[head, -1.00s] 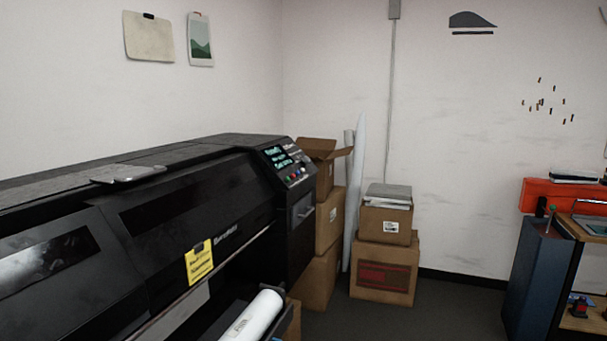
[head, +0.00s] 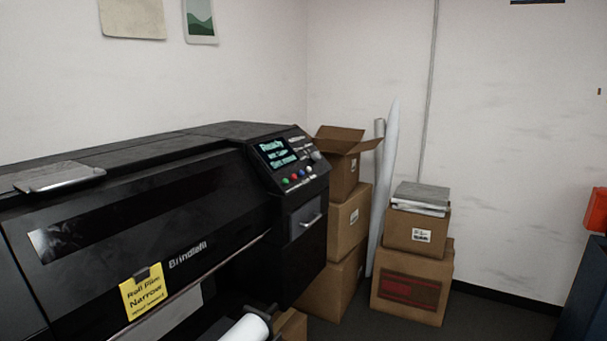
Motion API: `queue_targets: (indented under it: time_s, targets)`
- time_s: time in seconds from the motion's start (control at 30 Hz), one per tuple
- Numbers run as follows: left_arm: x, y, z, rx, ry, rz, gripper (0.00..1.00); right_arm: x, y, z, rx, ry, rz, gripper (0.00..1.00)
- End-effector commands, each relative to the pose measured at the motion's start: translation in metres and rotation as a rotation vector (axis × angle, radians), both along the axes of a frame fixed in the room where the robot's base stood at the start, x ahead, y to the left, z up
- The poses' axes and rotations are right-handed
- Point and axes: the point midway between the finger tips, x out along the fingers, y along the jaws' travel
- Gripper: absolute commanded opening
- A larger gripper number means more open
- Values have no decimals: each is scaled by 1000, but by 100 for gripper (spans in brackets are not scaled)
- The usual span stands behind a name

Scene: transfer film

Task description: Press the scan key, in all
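A large black printer (head: 150,218) fills the left half of the head view. Its control panel (head: 290,162) is at its right end, with a lit screen (head: 277,153) showing cyan text too small to read fully. Below the screen is a row of small coloured buttons (head: 297,177), among them green, red and blue ones. Which of them is the scan key I cannot tell. A yellow note (head: 143,291) with black print hangs on the printer's front. Neither of my grippers is in view.
A white roll (head: 247,328) sticks out low at the printer's front. Stacked cardboard boxes (head: 348,220) and leaning tubes (head: 386,180) stand right of the printer, with more boxes (head: 412,285) beside them. A dark blue cabinet (head: 588,295) is at the right edge.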

Motion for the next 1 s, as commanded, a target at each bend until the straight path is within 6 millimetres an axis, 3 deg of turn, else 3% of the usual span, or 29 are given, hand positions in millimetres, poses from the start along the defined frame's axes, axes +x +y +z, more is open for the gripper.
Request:
queue_targets:
  time_s: [0.1,0.3,0.57,1.0]
  targets:
    - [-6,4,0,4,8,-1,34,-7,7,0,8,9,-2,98]
    - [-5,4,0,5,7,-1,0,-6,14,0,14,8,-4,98]
    - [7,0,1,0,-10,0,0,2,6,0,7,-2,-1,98]
    - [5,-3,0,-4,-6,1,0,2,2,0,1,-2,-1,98]
